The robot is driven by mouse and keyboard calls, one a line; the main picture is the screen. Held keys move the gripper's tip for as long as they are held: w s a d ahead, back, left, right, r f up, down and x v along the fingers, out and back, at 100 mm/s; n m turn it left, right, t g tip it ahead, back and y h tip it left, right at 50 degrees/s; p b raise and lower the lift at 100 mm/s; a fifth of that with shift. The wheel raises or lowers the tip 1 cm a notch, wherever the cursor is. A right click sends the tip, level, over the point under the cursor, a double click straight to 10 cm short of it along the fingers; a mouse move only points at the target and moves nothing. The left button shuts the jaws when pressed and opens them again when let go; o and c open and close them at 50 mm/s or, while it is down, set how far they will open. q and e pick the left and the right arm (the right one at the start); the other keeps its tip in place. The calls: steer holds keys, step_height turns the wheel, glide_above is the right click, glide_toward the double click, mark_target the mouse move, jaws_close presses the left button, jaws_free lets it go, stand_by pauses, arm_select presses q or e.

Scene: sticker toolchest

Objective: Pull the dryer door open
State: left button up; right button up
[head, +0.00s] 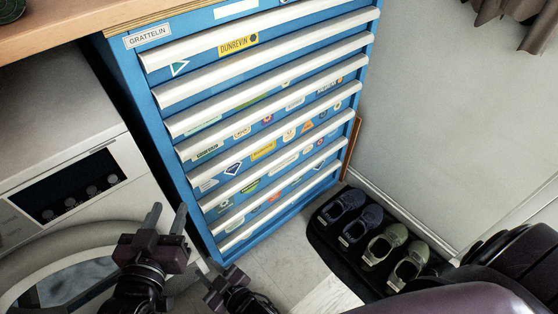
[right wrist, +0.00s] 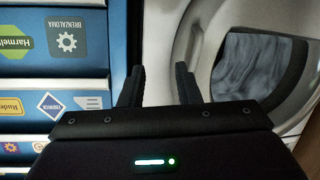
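The dryer (head: 60,140) is the white machine at the left of the head view, with a dark control panel. Its round door (head: 40,260) shows at the lower left, partly hidden by my left arm. In the right wrist view the door's pale ring (right wrist: 205,50) and dark window (right wrist: 262,72) are at the right. The door looks shut, but I cannot tell surely. My left gripper (head: 167,216) is open and empty, in front of the dryer's right side. My right gripper (head: 218,280) is lower and to the right; in its wrist view (right wrist: 158,88) it is open and empty beside the door.
A blue tool chest (head: 215,215) with several stickered drawers stands right of the dryer. A wooden worktop (head: 75,22) lies above the dryer. Shoes on a black mat (head: 325,235) sit near the wall at the right. Some pale floor (head: 280,255) is clear before the chest.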

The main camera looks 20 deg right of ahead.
steer(key=s+d+f+m+g+h+p, duration=0.1)
steer(key=s+d+g+h+p, duration=0.1)
steer(key=s+d+g+p, duration=0.2)
steer(key=s+d+f+m+g+h+p, duration=0.1)
steer(key=s+d+f+g+h+p, duration=0.1)
steer(key=s+d+p, duration=0.7)
steer(key=d+g+h+p, duration=0.1)
steer(key=d+p, duration=0.6)
steer(key=p, duration=0.1)
steer(key=shift+s+g, duration=0.35)
steer(key=shift+g, duration=0.05)
steer(key=shift+r, duration=0.1)
